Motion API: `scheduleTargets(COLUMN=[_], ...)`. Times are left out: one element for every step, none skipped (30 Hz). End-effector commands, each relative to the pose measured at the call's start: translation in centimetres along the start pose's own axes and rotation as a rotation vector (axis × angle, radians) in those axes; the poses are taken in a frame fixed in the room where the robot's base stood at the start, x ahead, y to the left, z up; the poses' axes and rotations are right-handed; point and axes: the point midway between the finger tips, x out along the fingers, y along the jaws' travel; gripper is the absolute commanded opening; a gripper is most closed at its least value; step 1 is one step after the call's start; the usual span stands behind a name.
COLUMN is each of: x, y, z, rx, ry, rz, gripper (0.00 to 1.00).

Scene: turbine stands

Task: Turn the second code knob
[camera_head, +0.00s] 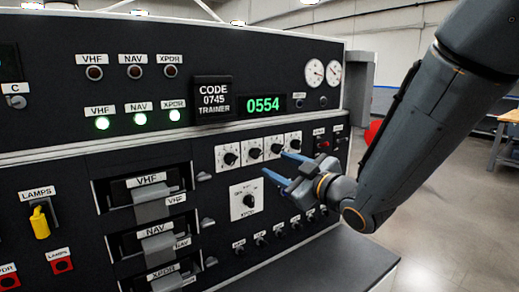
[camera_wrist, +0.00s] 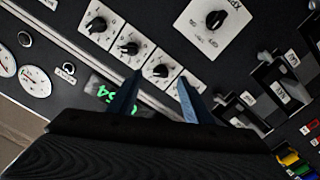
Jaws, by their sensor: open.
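The row of code knobs on white plates runs below the display in the head view. The second code knob (camera_head: 253,152) from the left is black. In the wrist view, which is turned over, the second code knob (camera_wrist: 160,71) shows between my fingertips. The first code knob (camera_head: 229,158) is at its left in the head view; in the wrist view my right-hand finger partly covers its plate. My gripper (camera_head: 275,163) is open, with blue fingers pointing at the panel; it also shows in the wrist view (camera_wrist: 160,78). I cannot tell whether the fingers reach around the knob.
The green display (camera_head: 263,105) reads 0554, beside a plate (camera_head: 213,99) marked CODE 0745 TRAINER. The larger XPDR knob (camera_head: 249,201) is below the row, with several small knobs under my gripper. VHF, NAV and XPDR handles (camera_head: 152,210) jut out at the left.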

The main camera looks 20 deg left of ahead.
Motion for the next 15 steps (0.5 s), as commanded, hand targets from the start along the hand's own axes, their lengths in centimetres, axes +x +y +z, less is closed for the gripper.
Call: scheduleTargets(x=[0.2, 0.4, 0.6, 0.8, 1.1, 1.6, 2.0, 2.4, 3.0, 3.5, 3.9, 4.5, 5.0, 5.4, 5.9], y=[-0.3, -0.3, -0.4, -0.4, -0.4, -0.4, -0.4, -0.4, -0.5, -0.4, -0.4, -0.4, -0.4, -0.4, -0.4], z=[-0.8, -1.0, -1.3, -1.4, -1.5, -1.4, -1.5, -1.5, -1.5, -1.5, -1.6, -1.6, -1.6, -1.6, -1.6], rx=[-0.006, -0.009, -0.011, -0.012, -0.013, -0.012, -0.011, -0.011, -0.010, -0.011, -0.011, -0.010, -0.010, -0.010, -0.010], ry=[0.023, 0.033, 0.042, 0.045, 0.047, 0.046, 0.045, 0.046, 0.045, 0.044, 0.044, 0.043, 0.043, 0.043, 0.043], rz=[-0.007, -0.009, -0.010, -0.011, -0.011, -0.011, -0.011, -0.011, -0.012, -0.011, -0.011, -0.011, -0.010, -0.011, -0.010], gripper=[0.45, 0.45, 0.45, 0.45, 0.45, 0.45, 0.45, 0.45, 0.45, 0.45, 0.45, 0.45, 0.45, 0.45, 0.45])
